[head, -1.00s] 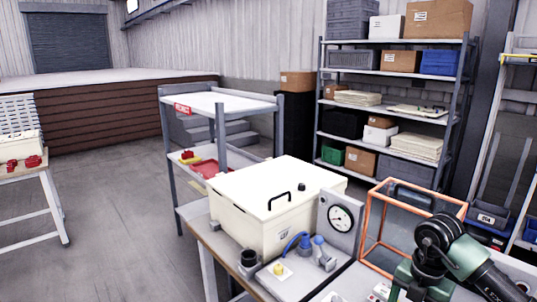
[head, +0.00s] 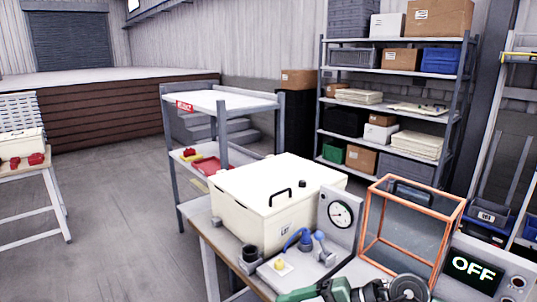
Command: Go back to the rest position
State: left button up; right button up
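Neither gripper's fingers show in the head view. Whether anything is held is hidden below the picture.
On the bench stand a cream lidded box (head: 275,195), a dial gauge (head: 341,214), a blue-handled clamp (head: 300,239), an orange-framed clear case (head: 410,225) and a display reading OFF (head: 474,268). A grey cart (head: 225,103) and a loaded shelf rack (head: 395,70) stand behind.

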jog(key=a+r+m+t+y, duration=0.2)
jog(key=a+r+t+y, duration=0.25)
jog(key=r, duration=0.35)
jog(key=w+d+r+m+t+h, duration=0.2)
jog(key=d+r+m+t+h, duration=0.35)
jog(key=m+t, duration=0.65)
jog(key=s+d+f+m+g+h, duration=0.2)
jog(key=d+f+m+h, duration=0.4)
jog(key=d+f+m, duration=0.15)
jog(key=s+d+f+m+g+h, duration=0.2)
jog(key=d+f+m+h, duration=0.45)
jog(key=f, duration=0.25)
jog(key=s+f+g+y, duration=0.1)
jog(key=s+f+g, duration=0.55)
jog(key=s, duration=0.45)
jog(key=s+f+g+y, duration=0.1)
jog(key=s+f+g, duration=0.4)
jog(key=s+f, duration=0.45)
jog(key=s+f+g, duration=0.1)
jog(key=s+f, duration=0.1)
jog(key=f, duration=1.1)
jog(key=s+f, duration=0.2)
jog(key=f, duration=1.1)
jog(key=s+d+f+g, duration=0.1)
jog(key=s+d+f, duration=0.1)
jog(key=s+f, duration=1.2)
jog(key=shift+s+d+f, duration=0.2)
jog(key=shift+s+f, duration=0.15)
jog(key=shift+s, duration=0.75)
